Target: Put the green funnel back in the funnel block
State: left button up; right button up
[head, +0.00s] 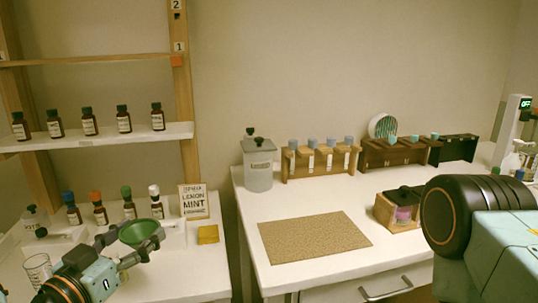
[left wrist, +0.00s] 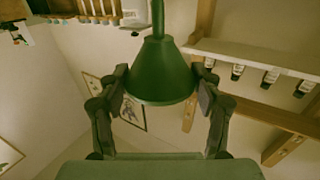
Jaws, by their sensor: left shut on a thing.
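The green funnel (head: 141,233) is held in my left gripper (head: 128,246) over the left bench in the head view. Its wide mouth faces up. In the left wrist view the funnel (left wrist: 163,75) sits between the two fingers of my left gripper (left wrist: 160,100), with its narrow stem pointing to the top of the picture. My right gripper is out of view; only part of that arm shows at the right.
Several bottles with coloured caps (head: 101,211) stand behind the funnel, and a Lemon Mint card (head: 193,202) is to their right. A glass beaker (head: 38,268) stands at the front left. A gap separates the left bench from the right table (head: 300,280).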

pick_arm(q)
jog(key=s+d+f+m+h, duration=0.1)
jog(key=s+d+f+h, duration=0.1)
jog(key=f, duration=0.4)
jog(key=s+d+f+m+g+h, duration=0.1)
jog(key=s+d+f, duration=0.3)
jog(key=s+f, duration=0.1)
jog(key=shift+s+f+m+g+h, duration=0.3)
jog(key=shift+s+f+h, duration=0.1)
jog(key=shift+s, duration=0.3)
jog(key=shift+r, duration=0.15)
